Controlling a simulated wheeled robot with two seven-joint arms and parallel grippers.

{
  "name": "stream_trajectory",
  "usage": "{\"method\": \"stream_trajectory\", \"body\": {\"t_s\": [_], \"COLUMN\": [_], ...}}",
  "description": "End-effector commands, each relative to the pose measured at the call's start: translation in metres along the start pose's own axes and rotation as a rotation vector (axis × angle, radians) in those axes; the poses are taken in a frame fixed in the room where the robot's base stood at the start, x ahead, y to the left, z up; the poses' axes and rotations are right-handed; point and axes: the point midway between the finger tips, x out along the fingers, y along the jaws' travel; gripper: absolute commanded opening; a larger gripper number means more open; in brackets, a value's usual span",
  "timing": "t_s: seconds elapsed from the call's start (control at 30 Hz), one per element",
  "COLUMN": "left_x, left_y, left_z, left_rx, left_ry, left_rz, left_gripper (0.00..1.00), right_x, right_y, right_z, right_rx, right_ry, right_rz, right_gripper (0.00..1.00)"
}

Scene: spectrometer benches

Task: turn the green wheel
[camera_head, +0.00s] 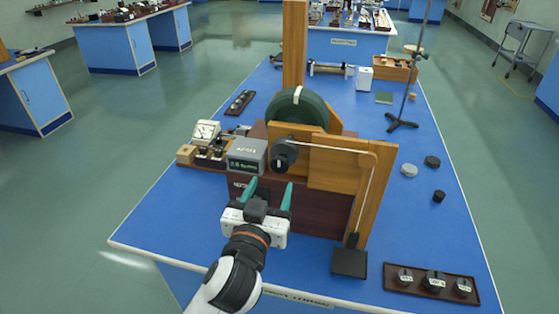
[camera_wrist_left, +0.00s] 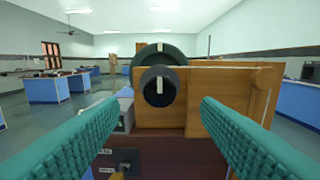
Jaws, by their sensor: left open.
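The green wheel (camera_head: 312,108) is a large dark green disc with a white mark at its top, mounted upright on a wooden apparatus. In the left wrist view the wheel (camera_wrist_left: 143,56) shows above and behind a smaller dark knob (camera_wrist_left: 155,88) with a white mark. That knob (camera_head: 284,155) is on the near side of the wooden frame. My left gripper (camera_head: 270,192) is open and empty, in front of and below the knob, apart from it. Its two teal fingers (camera_wrist_left: 160,125) point toward the knob, one on each side of it in the wrist view. My right gripper is not seen.
A grey box with a green display (camera_head: 248,156) stands left of the knob. A wooden board (camera_head: 377,190) with a cord stands at the right, above a black block (camera_head: 349,262). A tray with weights (camera_head: 431,283) lies at the front right. Blue table (camera_head: 180,215) is clear at front left.

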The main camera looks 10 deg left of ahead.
Motion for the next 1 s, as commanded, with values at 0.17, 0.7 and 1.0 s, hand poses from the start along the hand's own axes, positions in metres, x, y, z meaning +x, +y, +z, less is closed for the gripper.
{"method": "stream_trajectory", "body": {"t_s": [0.17,0.7,1.0], "left_x": [0.039,0.084,0.084], "left_y": [0.000,0.000,0.000], "left_z": [0.003,-0.001,-0.001], "left_rx": [0.004,0.001,0.001], "left_ry": [0.000,0.003,0.003], "left_rz": [0.001,0.000,0.000], "left_gripper": [0.58,0.58,0.31], "right_x": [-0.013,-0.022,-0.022], "right_y": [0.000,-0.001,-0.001], "right_z": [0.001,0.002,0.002], "right_rx": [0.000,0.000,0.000], "right_ry": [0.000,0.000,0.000], "right_rz": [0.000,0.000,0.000], "right_gripper": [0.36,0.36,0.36]}}
